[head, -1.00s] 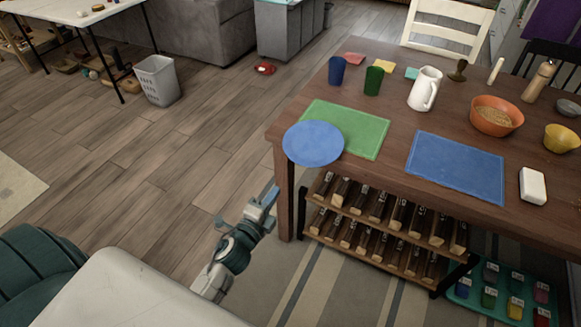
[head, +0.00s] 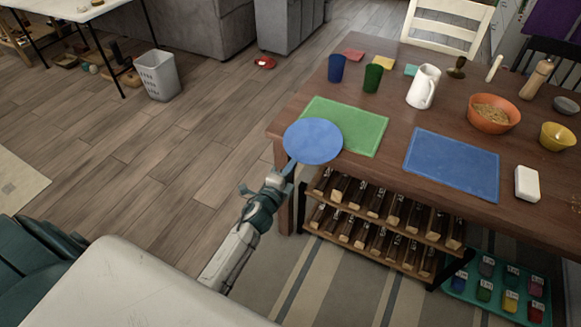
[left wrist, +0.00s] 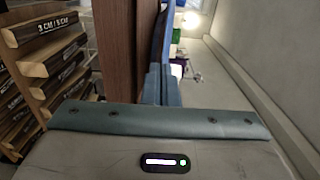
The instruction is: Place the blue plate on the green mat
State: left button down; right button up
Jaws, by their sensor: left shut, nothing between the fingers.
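The blue plate (head: 313,140) is a flat round disc at the table's near left corner. It covers the near left part of the green mat (head: 362,128) and juts past the table's edge. My left gripper (head: 288,170) is shut and empty, just below the plate's near rim in the head view. I cannot tell whether its tips touch the plate. In the left wrist view its blue-grey fingers (left wrist: 161,86) are together, with a dark blue edge, likely the plate (left wrist: 163,40), just beyond them. My right gripper is not in view.
A blue mat (head: 455,165) lies to the right on the wooden table (head: 390,108). Blue (head: 336,69) and green (head: 373,78) cups and a white pitcher (head: 423,88) stand behind the mats. A rack of dark blocks (head: 375,230) stands under the table. Open floor lies left.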

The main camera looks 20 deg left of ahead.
aim_at(301, 152)
pick_arm(q)
jog(key=w, duration=0.5)
jog(key=shift+w+d, duration=0.1)
jog(key=shift+w, duration=0.65)
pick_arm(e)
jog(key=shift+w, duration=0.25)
